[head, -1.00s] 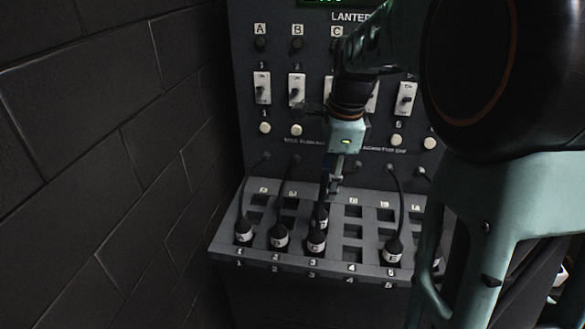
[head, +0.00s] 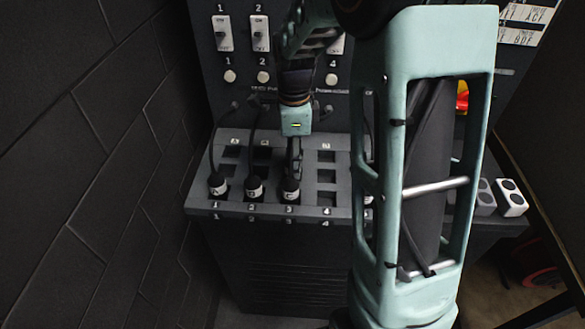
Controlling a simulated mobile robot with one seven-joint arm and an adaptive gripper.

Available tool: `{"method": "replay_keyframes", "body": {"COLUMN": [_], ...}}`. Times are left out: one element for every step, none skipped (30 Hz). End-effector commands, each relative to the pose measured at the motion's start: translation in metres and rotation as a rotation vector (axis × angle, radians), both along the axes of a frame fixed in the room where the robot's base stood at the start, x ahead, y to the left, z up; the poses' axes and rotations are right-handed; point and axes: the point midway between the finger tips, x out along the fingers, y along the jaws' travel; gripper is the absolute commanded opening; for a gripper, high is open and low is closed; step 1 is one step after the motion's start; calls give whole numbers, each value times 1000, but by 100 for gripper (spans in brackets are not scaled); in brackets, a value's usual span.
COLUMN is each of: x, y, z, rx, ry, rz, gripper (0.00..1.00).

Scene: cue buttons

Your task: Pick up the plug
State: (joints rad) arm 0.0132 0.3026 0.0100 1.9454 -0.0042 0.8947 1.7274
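Black plugs with white letter bands stand in the sloped socket panel (head: 326,195). Plug A (head: 217,184) is in column 1, plug B (head: 254,188) in column 2 and plug C (head: 290,191) in column 3, all in the front row. My gripper (head: 294,170) points down over column 3, just behind and above plug C. Its fingers are dark and small against the dark panel, so I cannot tell whether they are open, or whether they touch a plug. Any second plug in column 3 is hidden by them. Column 4's sockets look empty.
The upright board with white switches (head: 261,33) and round buttons (head: 263,77) rises behind the panel. A dark brick wall (head: 90,160) is close on the left. My arm hides the panel's right part. A white two-button box (head: 511,198) sits at right.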

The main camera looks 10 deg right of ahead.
Motion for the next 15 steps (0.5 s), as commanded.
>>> {"method": "replay_keyframes", "body": {"x": [-1, 0, 0, 0, 0, 0, 0, 0, 0, 0, 0, 0, 0, 0, 0], "y": [0, 0, 1, 1, 1, 1, 1, 1, 1, 1, 1, 1, 1, 1, 1], "z": [-6, -9, -11, -12, -13, -13, -13, -13, -13, -13, -13, -13, -13, -13, -13], "rx": [0, 0, 0, 0, 0, 1, 1, 1, 1, 1, 1, 1, 1, 1, 1], "ry": [3, 1, 1, 1, 0, 0, -1, -1, -1, -1, -1, -1, -1, -1, -1], "rz": [0, 0, 1, 1, 1, 1, 1, 1, 1, 1, 1, 1, 1, 1, 1], "gripper": [37, 37, 37, 37, 37, 37, 37, 37, 37, 37, 37, 33, 30, 26, 22]}}
